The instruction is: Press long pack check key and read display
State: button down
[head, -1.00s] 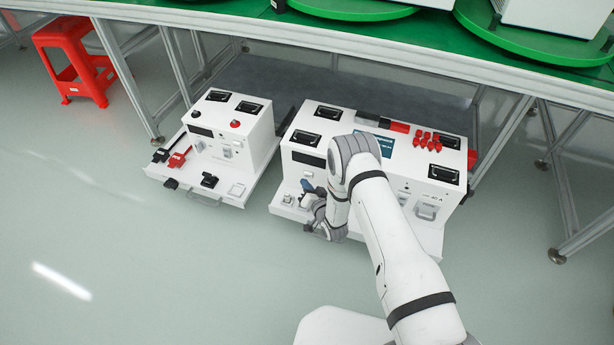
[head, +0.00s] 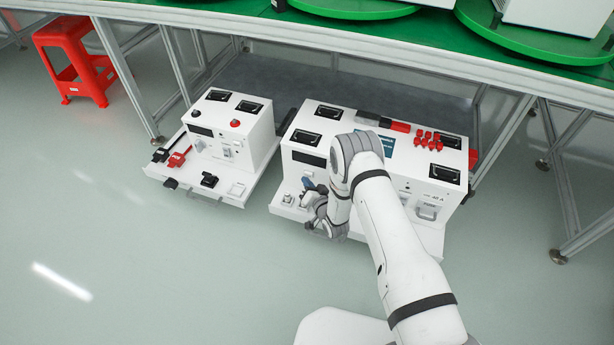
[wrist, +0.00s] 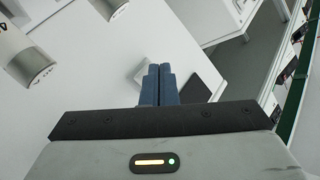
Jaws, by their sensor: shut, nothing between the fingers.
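The long white pack (head: 293,178) stands on the floor at the right, under the bench edge. A dark display window (head: 308,160) is on its front face at the left; no reading can be made out. My gripper (head: 307,184) is low in front of that face, below the window, with its blue fingers closed together. In the wrist view the two shut fingers (wrist: 157,72) are side by side with nothing between them, over a white surface. A dark grey square (wrist: 205,82) lies just right of them. I cannot identify the check key or tell whether the fingertips touch anything.
A smaller white pack (head: 235,150) with red and black connectors stands to the left. Red parts (head: 428,140) sit on the long pack's top. Silver cylinders (wrist: 30,64) show left in the wrist view. A red stool (head: 75,60) is far left. Open floor lies in front.

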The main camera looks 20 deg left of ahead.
jog(key=shift+w+b, duration=0.35)
jog(key=shift+w, duration=0.15)
dwell(0.6)
jog(key=shift+s, duration=0.9)
jog(key=shift+p, duration=0.3)
jog(key=s, duration=0.3)
jog(key=s+p, duration=0.1)
jog(key=s, duration=0.1)
jog(key=shift+a, duration=0.25)
